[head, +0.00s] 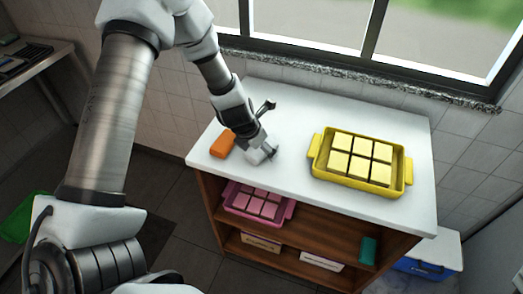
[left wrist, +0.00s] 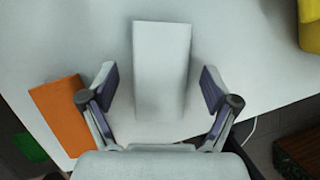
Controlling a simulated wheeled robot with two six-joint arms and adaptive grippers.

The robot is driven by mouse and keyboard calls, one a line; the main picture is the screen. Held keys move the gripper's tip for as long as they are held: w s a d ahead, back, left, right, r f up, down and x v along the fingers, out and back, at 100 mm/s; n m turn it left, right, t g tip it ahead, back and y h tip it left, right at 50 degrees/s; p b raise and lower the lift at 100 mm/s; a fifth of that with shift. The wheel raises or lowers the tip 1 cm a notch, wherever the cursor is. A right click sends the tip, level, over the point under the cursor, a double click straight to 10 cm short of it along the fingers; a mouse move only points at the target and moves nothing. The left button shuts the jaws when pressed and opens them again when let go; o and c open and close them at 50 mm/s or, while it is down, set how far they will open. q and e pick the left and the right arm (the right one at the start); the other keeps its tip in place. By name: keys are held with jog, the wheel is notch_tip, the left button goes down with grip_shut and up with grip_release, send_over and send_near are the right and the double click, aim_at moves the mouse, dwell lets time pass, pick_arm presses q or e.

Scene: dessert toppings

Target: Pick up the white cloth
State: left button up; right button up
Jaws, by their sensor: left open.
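The white cloth (left wrist: 162,60) shows in the left wrist view as a pale, folded rectangle lying on the white worktop (left wrist: 65,30). My left gripper (left wrist: 159,79) is open, with one finger on each side of the cloth's near part and a gap visible on both sides. In the head view my left gripper (head: 264,152) points down at the left part of the worktop. There I cannot clearly tell the cloth from the gripper and the white surface. My right gripper is not in view.
An orange block (head: 222,145) lies just left of my gripper; it also shows in the left wrist view (left wrist: 62,115). A yellow tray (head: 402,187) with several pale yellow blocks stands to the right. A pink tray (head: 287,211) sits on the shelf below. The worktop's back left is mostly clear.

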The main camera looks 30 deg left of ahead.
pick_arm(q)
jog(key=shift+c, duration=0.3)
jog(key=c, duration=1.2)
notch_tip(320, 180, up, 10)
jog(key=p, duration=0.7)
jog(key=shift+r+p, duration=0.2)
jog(key=shift+p, duration=0.2)
jog(key=shift+c, duration=0.2)
jog(key=o, duration=0.7)
jog(key=shift+c, duration=0.2)
jog(key=c, duration=0.5)
jog(key=shift+o, duration=0.2)
